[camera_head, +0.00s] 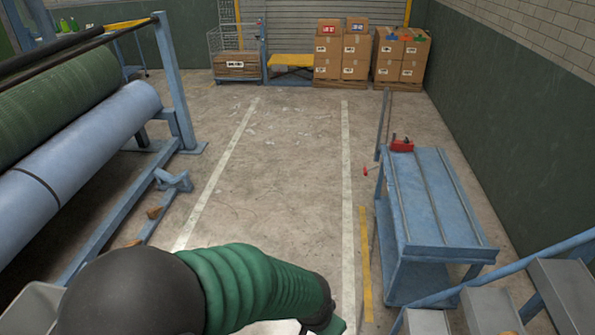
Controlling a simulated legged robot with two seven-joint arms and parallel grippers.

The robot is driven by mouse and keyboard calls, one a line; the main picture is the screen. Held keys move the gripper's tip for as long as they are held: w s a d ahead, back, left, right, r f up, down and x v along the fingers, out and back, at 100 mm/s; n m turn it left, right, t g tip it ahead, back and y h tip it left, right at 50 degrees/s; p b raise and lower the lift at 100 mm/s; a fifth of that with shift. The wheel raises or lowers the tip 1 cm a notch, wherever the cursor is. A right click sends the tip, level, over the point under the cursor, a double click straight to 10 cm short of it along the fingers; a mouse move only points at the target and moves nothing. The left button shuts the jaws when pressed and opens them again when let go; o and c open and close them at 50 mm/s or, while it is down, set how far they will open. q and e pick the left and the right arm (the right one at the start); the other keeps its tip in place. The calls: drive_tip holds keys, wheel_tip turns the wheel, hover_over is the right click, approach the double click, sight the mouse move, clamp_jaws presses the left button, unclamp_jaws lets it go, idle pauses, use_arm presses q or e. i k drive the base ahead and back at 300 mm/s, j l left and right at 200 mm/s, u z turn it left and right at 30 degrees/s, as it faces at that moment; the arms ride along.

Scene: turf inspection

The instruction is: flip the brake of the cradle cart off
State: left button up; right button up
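A blue cart (421,211) stands on the right, its top carrying lengthwise rails. It looks like the cradle cart, but I cannot be sure. A small red knob (366,171) on a thin rod sticks out at its far left corner; it may be the brake handle, but its on or off position cannot be told. A red tool-like object (401,146) sits at the far end of the top. My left arm, in a green ribbed sleeve, crosses the bottom; its dark wrist end is at the lower edge, left of the cart and apart from it. Its fingers are cut off. My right gripper is out of view.
Blue metal steps with a handrail (520,268) stand at the lower right, close to the cart. A roller machine (75,150) fills the left. Stacked cartons (342,55) and a wire cage (235,65) stand at the back.

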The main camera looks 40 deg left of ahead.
sight(366, 170)
drive_tip(key=i+j+u, duration=0.3)
drive_tip(key=i+j, duration=0.25)
drive_tip(key=i+j+u, duration=0.3)
drive_tip(key=i+j, duration=0.15)
drive_tip(key=i, duration=0.2)
drive_tip(key=i+j, duration=0.25)
drive_tip(key=i, duration=0.15)
drive_tip(key=i+j+u, duration=0.15)
drive_tip(key=i+j, duration=0.15)
drive_tip(key=i, duration=0.15)
drive_tip(key=i+j, duration=0.2)
drive_tip(key=i, duration=0.2)
drive_tip(key=i+j+u, duration=0.15)
drive_tip(key=i, duration=0.3)
drive_tip(key=i+j, duration=0.25)
drive_tip(key=i, duration=0.2)
